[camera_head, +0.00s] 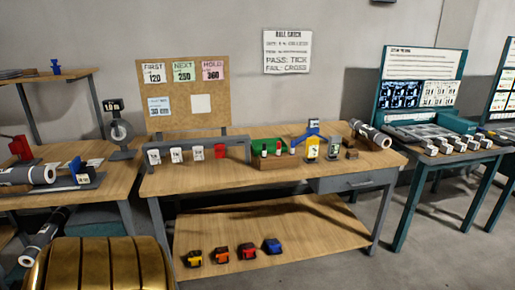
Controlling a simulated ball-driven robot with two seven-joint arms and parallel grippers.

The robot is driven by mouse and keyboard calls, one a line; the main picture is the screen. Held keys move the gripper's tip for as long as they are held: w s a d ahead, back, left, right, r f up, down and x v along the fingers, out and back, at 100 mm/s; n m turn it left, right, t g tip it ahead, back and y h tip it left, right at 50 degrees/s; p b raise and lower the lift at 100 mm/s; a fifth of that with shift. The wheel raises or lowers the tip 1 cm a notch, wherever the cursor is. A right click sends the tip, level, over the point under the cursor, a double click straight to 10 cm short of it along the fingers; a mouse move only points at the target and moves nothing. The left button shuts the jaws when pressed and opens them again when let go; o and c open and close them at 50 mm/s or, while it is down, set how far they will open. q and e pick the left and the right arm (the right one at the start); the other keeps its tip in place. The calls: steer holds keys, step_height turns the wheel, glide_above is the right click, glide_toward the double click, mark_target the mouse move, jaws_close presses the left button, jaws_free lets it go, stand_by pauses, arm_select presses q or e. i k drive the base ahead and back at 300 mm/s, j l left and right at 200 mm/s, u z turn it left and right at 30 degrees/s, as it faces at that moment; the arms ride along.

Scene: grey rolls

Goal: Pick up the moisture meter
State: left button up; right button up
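A blue stand-like piece (313,131) rises just behind the yellow device. Neither of my grippers is in view, and nothing touches the two devices from my side.
A grey roll (370,134) lies at the table's right end. The wooden table (215,183) has a clear front strip. Several coloured items lie on its lower shelf (320,240).

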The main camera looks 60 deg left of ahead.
mark_target(312, 143)
steer(key=u, duration=1.45)
steer(key=z, duration=3.85)
steer(key=u, duration=3.85)
steer(key=i+l+u, duration=0.1)
steer(key=u, duration=0.75)
